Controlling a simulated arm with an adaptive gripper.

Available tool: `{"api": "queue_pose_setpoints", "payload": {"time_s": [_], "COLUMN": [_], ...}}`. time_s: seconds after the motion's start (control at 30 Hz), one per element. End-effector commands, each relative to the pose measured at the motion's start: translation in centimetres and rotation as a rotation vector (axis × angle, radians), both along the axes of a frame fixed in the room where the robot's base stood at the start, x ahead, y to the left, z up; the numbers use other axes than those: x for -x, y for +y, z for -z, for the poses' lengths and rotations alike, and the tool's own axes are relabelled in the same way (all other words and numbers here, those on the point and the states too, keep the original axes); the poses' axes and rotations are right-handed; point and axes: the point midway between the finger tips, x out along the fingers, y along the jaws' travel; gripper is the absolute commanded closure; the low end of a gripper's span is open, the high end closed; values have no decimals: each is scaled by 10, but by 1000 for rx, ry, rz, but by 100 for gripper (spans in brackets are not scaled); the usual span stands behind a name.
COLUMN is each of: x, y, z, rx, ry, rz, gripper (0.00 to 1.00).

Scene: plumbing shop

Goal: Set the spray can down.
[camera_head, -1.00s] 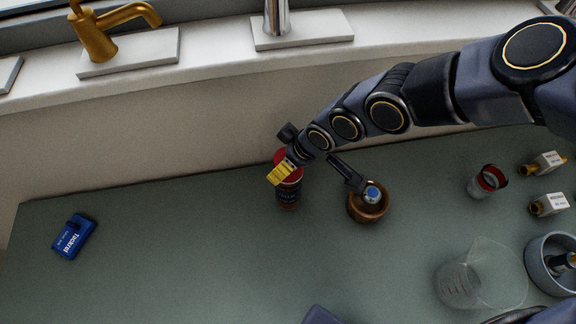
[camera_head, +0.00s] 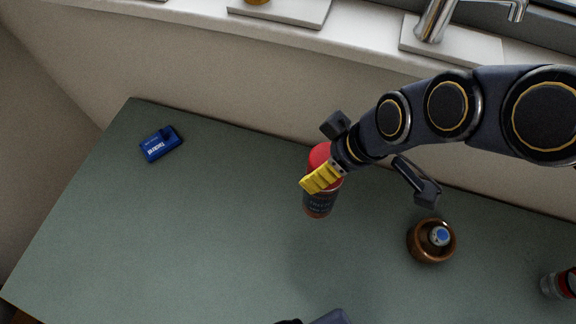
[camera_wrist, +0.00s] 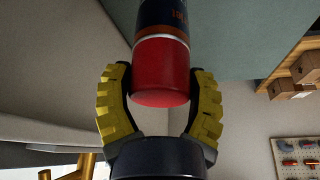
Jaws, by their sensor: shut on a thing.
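The spray can (camera_head: 319,203) has a dark body with a red cap end. My gripper (camera_head: 327,172) is shut on it, with its yellow ribbed fingers at the red end. In the head view the can hangs below the gripper, slightly tilted in the picture, over the back part of the green counter (camera_head: 220,220). Whether its base touches the counter cannot be told. In the wrist view the red end of the can (camera_wrist: 161,75) sits between both yellow fingers (camera_wrist: 160,105), and the dark body runs out of the top of the picture.
A blue box (camera_head: 160,144) lies at the far left of the counter. A brown bowl (camera_head: 420,252) with a blue-topped item in it stands right of the can. A red-banded clear container (camera_head: 557,284) is at the right edge. The counter's middle and left front are clear.

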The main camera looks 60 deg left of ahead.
Motion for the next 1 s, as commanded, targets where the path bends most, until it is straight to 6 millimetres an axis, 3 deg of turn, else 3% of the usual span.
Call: {"api": "queue_pose_setpoints", "payload": {"time_s": [0.1,0.2,0.47,0.87,1.0], "x": [24,36,38,18,13], "y": [-1,-2,4,79,100], "z": [-6,-8,-6,30,53], "rx": [-9,-13,-14,-15,-10], "ry": [-3,0,3,2,4], "rz": [-105,-152,-172,-170,-170], "gripper": [73,73,73,73,73]}}
